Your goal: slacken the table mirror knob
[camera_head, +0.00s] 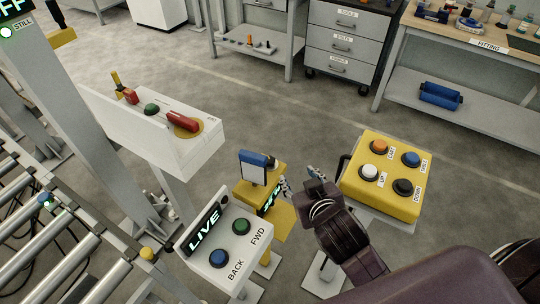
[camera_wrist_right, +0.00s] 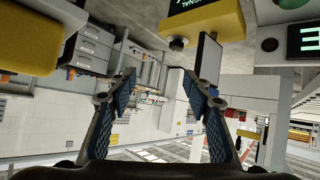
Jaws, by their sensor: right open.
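The table mirror (camera_head: 252,173) looks like a small pale upright panel with a blue top edge, standing on a yellow box (camera_head: 245,193) with a lit display. In the right wrist view the mirror shows nearly edge-on as a thin panel (camera_wrist_right: 209,58) by the yellow box (camera_wrist_right: 215,22). A small dark knob-like part (camera_wrist_right: 178,43) sits against that box, beside the panel; I cannot be sure it is the mirror knob. My right gripper (camera_head: 301,180) is open and empty, just right of the mirror and apart from it. Its spread fingers (camera_wrist_right: 160,80) show in the wrist view.
A grey "LIVE" panel with FWD and BACK buttons (camera_head: 225,240) stands in front of the mirror. A yellow button box (camera_head: 385,178) is close on the right. A white console (camera_head: 150,130) and rollers (camera_head: 60,235) are left. Open floor (camera_head: 290,120) lies behind.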

